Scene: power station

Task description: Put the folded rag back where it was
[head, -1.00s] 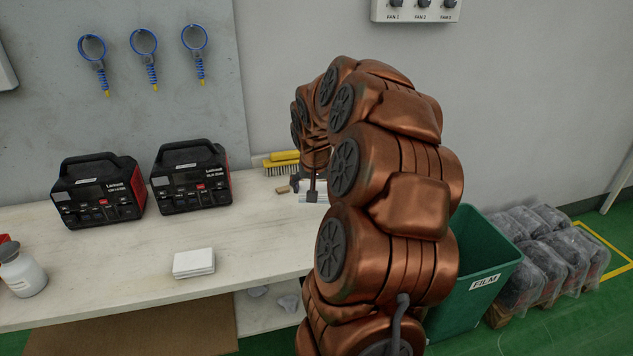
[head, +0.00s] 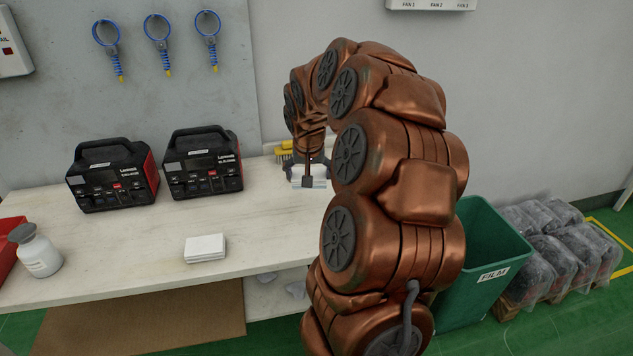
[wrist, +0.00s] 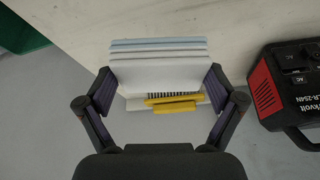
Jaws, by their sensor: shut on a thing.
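The folded rag (wrist: 160,62) shows in the wrist view as a flat pad of white and pale blue layers. My gripper (wrist: 160,82) is shut on it, with one finger at each end. In the head view my gripper (head: 307,175) is over the back right part of the workbench (head: 120,265), and the rag (head: 318,183) shows as a pale patch partly hidden by the fingers. I cannot tell whether the rag touches the bench. A white folded stack (head: 205,246) lies near the bench's front edge.
A yellow brush (wrist: 172,102) is close beyond the rag in the wrist view. Two black power stations (head: 113,175) (head: 202,163) stand to the left. A white bottle (head: 38,254) is at the far left. A green bin (head: 482,265) stands right of the bench. The bench middle is clear.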

